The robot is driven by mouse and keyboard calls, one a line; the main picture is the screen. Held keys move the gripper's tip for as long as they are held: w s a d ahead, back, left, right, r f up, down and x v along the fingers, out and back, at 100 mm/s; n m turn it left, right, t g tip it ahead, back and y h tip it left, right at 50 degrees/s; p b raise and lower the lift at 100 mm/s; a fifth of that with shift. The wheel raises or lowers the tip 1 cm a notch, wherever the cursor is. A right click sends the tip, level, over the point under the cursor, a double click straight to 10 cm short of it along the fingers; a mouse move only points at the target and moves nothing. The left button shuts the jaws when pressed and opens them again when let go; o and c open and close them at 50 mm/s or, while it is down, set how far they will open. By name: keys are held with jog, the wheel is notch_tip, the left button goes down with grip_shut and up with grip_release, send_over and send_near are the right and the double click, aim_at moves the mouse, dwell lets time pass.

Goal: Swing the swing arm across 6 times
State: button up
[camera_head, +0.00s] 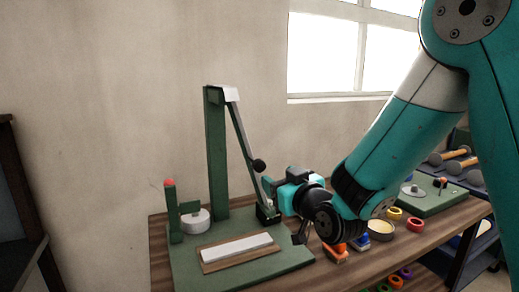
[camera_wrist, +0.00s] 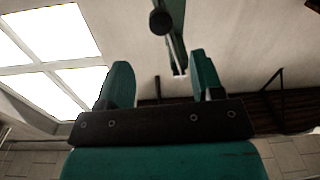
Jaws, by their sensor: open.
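The green swing arm (camera_head: 241,135) hangs from the white-capped top of a green post (camera_head: 216,150) and slants down to the right. A black ball knob (camera_head: 258,165) sits partway along it, and a dark block (camera_head: 267,214) is at its lower end. My gripper (camera_head: 268,188) is just right of the arm, below the knob. In the wrist view my gripper (camera_wrist: 162,76) has its two teal fingers wide apart with nothing between them. The swing arm (camera_wrist: 177,40) and its knob (camera_wrist: 160,21) show beyond the fingertips. I cannot tell whether a finger touches the arm.
The green base (camera_head: 190,278) carries a pale strip (camera_head: 236,247) in a wooden frame, a red-topped post (camera_head: 172,210) and a white round piece (camera_head: 195,222). Several coloured rings, a bowl (camera_head: 381,230) and an orange item (camera_head: 334,250) crowd the wooden table to the right.

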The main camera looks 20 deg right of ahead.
aim_at(261, 167)
jog(key=w, duration=0.3)
jog(key=w+a+p, duration=0.1)
jog(key=w, duration=0.2)
jog(key=w+a+p, duration=0.1)
jog(key=w, duration=0.3)
jog(key=shift+w+f, duration=0.1)
jog(key=shift+c, duration=0.4)
grip_shut()
jog(key=shift+d, duration=0.1)
